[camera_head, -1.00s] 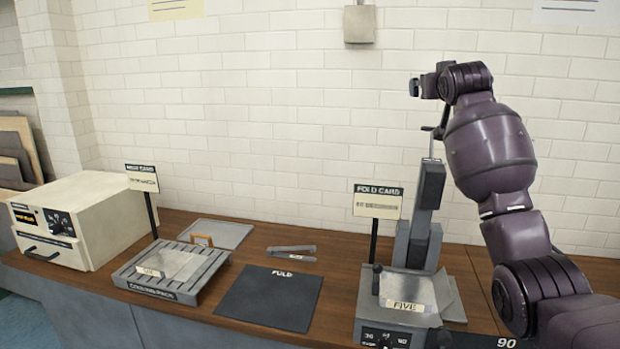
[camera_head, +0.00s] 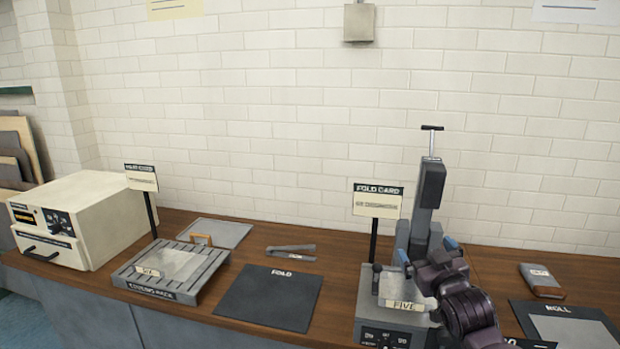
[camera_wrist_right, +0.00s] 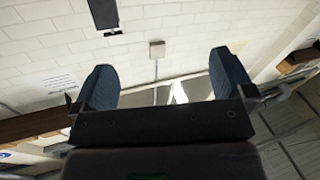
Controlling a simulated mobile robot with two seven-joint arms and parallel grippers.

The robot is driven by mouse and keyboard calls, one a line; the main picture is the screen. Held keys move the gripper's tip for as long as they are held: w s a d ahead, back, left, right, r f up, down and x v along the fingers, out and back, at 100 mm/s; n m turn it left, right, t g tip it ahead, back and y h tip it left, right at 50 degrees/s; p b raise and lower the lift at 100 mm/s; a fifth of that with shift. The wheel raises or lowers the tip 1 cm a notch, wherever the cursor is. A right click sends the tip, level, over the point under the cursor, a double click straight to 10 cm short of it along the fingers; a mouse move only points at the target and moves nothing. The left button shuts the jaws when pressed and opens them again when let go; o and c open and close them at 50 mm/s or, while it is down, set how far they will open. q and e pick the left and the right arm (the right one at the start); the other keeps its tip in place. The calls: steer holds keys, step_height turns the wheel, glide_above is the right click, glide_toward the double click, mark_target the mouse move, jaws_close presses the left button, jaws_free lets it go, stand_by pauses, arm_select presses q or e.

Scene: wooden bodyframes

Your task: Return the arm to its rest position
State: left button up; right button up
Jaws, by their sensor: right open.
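My right gripper (camera_head: 426,252) is low at the right of the head view, in front of the grey press (camera_head: 431,187) with the T-shaped handle (camera_head: 432,128). Its two blue fingertips are spread apart. In the right wrist view the gripper (camera_wrist_right: 160,85) is open with nothing between its fingers; the wall and a small wall box show beyond. The purple wrist covers part of the press base and the plate marked FIVE (camera_head: 398,303). My left gripper is not in view.
A beige oven-like box (camera_head: 110,215), a slatted rack (camera_head: 150,290), a dark FOLD mat (camera_head: 268,298) and tongs (camera_head: 291,249) lie to the left. A FOLD CARD sign (camera_head: 377,200) stands beside the press. A small grey block (camera_head: 541,281) and a ROLL mat (camera_head: 590,325) are at right.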

steer(key=s+d+f+m+g+h, duration=0.1)
steer(key=s+f+g, duration=0.5)
steer(key=s+f, duration=2.4)
steer(key=s+d+m, duration=0.1)
steer(key=s, duration=0.3)
steer(key=shift+d+m+g+h, duration=0.35)
steer(key=shift+m+g+h, duration=0.05)
